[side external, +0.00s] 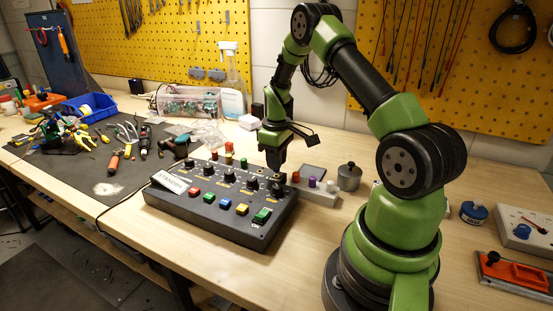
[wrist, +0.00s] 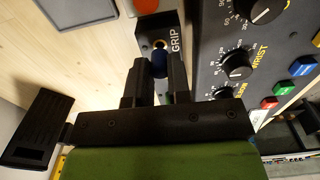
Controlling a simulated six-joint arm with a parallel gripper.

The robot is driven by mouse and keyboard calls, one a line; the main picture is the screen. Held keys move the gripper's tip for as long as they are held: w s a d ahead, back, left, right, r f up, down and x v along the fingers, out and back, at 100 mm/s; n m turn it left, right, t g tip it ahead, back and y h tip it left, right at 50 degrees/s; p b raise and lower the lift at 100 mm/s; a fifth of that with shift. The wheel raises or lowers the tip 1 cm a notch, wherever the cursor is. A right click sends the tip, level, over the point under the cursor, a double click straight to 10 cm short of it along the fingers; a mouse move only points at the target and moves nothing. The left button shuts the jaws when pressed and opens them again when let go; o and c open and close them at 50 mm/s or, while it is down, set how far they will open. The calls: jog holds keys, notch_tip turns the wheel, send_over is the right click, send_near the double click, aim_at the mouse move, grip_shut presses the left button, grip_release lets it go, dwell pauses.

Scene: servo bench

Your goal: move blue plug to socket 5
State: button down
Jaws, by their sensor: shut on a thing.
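The blue plug (wrist: 159,63) is between the two fingers of my gripper (wrist: 157,72) in the wrist view, and the fingers are shut on it. In the side external view my gripper (side external: 273,165) points down behind the control box, over the strip (side external: 318,195), and hides the blue plug. Socket numbers cannot be read.
The black control box (side external: 220,205) with knobs and coloured buttons stands in front of the strip. A grey metal pot (side external: 349,177) is to the right. Tools lie on the dark mat at left.

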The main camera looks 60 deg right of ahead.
jog(key=shift+f, duration=0.85)
dwell(2.2)
jog(key=c, duration=1)
grip_release()
jog(key=shift+r, duration=0.1)
jog(key=shift+r, duration=3.4)
